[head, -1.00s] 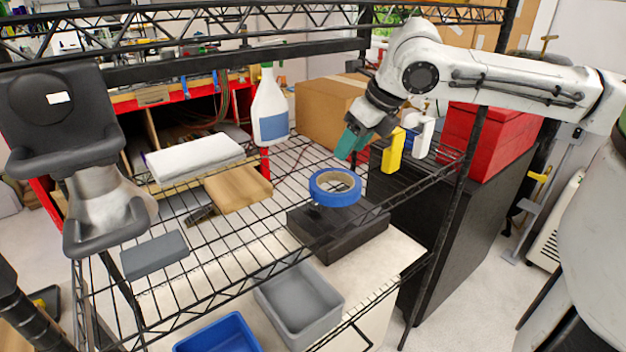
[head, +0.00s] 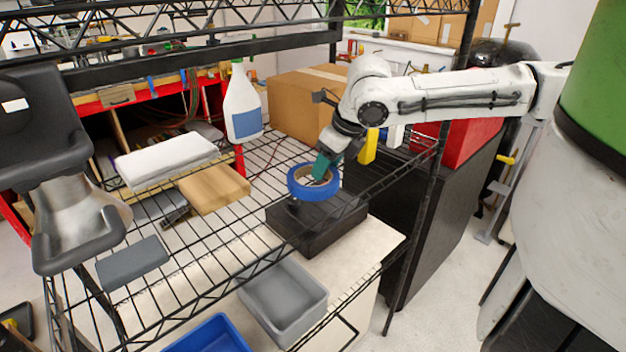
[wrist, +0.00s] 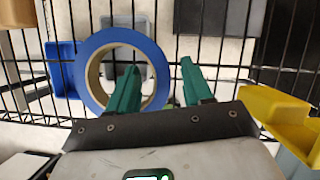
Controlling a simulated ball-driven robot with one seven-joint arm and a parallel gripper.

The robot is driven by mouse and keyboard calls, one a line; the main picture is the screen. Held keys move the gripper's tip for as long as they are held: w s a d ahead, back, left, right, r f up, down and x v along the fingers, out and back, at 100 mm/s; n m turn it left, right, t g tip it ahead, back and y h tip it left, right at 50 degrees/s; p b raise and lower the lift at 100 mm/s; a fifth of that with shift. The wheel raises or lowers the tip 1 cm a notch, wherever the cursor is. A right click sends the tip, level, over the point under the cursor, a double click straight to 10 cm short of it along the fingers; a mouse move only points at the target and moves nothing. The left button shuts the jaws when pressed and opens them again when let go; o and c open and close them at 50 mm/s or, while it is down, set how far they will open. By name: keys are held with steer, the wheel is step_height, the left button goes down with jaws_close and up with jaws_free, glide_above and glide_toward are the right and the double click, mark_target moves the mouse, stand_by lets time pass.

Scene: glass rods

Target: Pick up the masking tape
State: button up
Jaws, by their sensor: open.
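The masking tape is a blue roll (head: 315,193) on the black wire shelf in the head view. In the wrist view the roll (wrist: 160,70) is a blue ring with a pale inner core. My gripper (head: 321,168) has green fingers and is at the roll's far side in the head view. In the wrist view the gripper (wrist: 160,75) is open. Its left finger overlaps the roll's hole, its right finger is outside the ring, and the ring's right wall shows between them. I cannot tell how deep the fingertips reach or whether they touch it.
A spray bottle (head: 242,105), a cardboard box (head: 305,108), a white folded stack (head: 165,160) and a wooden block (head: 214,189) are on the shelf to the left and behind. A yellow item (head: 369,146) is right of my gripper. Bins (head: 283,300) show below the shelf.

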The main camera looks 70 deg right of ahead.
steer(key=shift+c, duration=0.3)
jaws_close()
steer(key=shift+r, duration=0.1)
